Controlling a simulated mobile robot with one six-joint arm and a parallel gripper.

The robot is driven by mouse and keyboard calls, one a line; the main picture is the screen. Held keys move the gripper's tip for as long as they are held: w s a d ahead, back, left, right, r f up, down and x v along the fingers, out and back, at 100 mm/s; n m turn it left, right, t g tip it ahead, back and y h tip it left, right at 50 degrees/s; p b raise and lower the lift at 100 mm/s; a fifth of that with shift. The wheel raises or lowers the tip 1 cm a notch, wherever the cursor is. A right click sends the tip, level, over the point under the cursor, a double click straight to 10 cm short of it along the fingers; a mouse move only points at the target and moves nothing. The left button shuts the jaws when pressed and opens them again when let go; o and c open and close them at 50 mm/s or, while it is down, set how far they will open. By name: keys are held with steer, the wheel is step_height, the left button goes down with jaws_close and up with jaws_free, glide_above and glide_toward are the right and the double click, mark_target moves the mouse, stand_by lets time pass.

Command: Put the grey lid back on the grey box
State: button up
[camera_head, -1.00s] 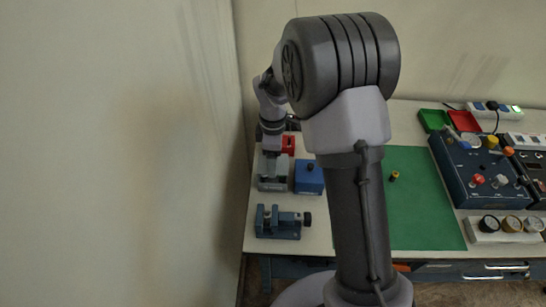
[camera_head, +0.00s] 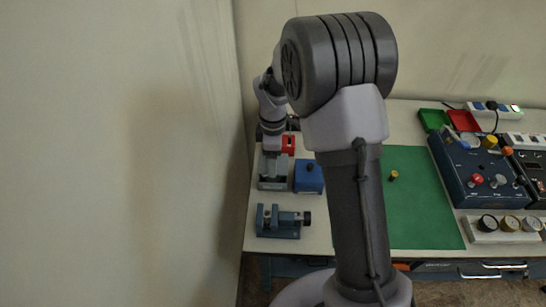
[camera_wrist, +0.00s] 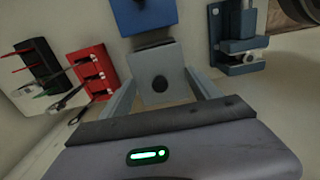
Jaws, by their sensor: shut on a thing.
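The grey lid (camera_wrist: 150,62), a flat square with a dark round knob in its middle, lies between the two fingers of my gripper (camera_wrist: 161,78) in the wrist view. My gripper is shut on it. In the head view my gripper (camera_head: 272,153) points down over the grey box (camera_head: 272,184) at the left of the table. The lid and fingers are hard to tell apart from the box there. A dark strip shows along the lid's far edge in the wrist view. I cannot tell whether the lid touches the box rim.
A blue box (camera_head: 308,177) stands close to the right of the grey box. A red holder (camera_head: 289,144) is behind, and holds tools in the wrist view (camera_wrist: 92,72). A blue vise (camera_head: 278,222) is in front. A green mat (camera_head: 425,205) lies to the right, mostly clear.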

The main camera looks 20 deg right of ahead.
steer(key=shift+f, duration=0.1)
stand_by(0.4)
steer(key=shift+f+b, duration=1.25)
steer(key=shift+f, duration=0.8)
steer(key=o, duration=1.4)
steer(key=shift+o, duration=0.2)
steer(key=shift+r, duration=0.1)
step_height(320, 180, up, 17)
steer(key=p, duration=0.6)
steer(key=s+a+r+m+t+b, duration=0.1)
steer(key=s+r+m+t+b, duration=0.1)
steer(key=s+r+m+b, duration=0.3)
steer(key=s+a+m+t+y+b, duration=0.1)
steer(key=s+m+t+b, duration=0.1)
steer(key=s+m, duration=0.5)
steer(key=s+a+f+m+t+y+b, duration=0.1)
steer(key=s+m, duration=0.5)
steer(key=s, duration=0.7)
steer(key=shift+a+f+m+t+b, duration=0.15)
steer(key=shift+a+m+t+b, duration=0.3)
steer(key=shift+b, duration=0.4)
